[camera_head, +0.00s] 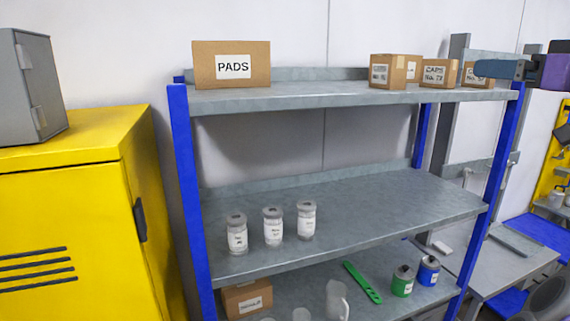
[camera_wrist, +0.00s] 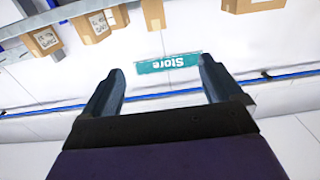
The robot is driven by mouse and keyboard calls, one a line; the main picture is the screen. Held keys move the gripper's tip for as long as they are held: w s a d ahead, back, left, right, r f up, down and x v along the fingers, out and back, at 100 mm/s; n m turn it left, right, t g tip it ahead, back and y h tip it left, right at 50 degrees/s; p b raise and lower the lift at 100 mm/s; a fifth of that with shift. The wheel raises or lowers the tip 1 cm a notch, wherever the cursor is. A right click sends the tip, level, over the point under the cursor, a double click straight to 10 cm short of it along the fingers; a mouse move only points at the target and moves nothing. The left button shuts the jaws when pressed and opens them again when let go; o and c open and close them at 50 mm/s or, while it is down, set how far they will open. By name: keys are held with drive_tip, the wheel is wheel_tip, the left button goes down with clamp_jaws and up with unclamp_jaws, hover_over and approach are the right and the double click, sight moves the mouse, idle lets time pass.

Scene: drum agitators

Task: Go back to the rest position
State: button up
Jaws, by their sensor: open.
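My gripper (camera_head: 500,68) shows at the upper right of the head view, in front of the right end of the shelf unit's top board. In the wrist view my gripper (camera_wrist: 162,78) is open, with its two dark fingers wide apart and nothing between them. The wrist picture is upside down. A teal sign reading "Store" (camera_wrist: 168,63) appears on the white wall beyond the fingertips, apart from them.
Blue-posted shelves (camera_head: 330,205) carry a PADS box (camera_head: 232,66), smaller boxes (camera_head: 395,70), three labelled jars (camera_head: 273,228), a green tool (camera_head: 362,282) and two small cans (camera_head: 403,281). A yellow cabinet (camera_head: 70,200) stands left. A workbench (camera_head: 495,262) stands right.

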drive_tip(key=w+a+f+m+g+y+b, duration=0.2)
drive_tip(key=w+a+f+g+b, duration=0.2)
drive_tip(key=w+a+f, duration=0.35)
drive_tip(key=s+a+f+m+g+b, duration=0.1)
drive_tip(key=s+a+f+g, duration=0.1)
drive_tip(key=a+f, duration=0.5)
drive_tip(key=s+a+f+g+b, duration=0.2)
drive_tip(key=a+f+g, duration=0.1)
drive_tip(key=a+f, duration=0.45)
drive_tip(key=s+a+f+g+h+b, duration=0.15)
drive_tip(key=s+a+f, duration=0.3)
drive_tip(key=f, duration=0.45)
drive_tip(key=s+a+f+g+h+b, duration=0.1)
drive_tip(key=s+a+f+g, duration=0.3)
drive_tip(key=f, duration=0.5)
drive_tip(key=s+d+f+g+h+b, duration=0.2)
drive_tip(key=s+d+f, duration=0.1)
drive_tip(key=s+f, duration=1)
drive_tip(key=s+d+f+m+g+h+b, duration=0.1)
drive_tip(key=s+d+f+g+h+b, duration=0.1)
drive_tip(key=s+f, duration=1.2)
drive_tip(key=shift+s+d+h+b, duration=0.35)
drive_tip(key=shift+s+d+h, duration=0.25)
drive_tip(key=shift+s+h, duration=0.25)
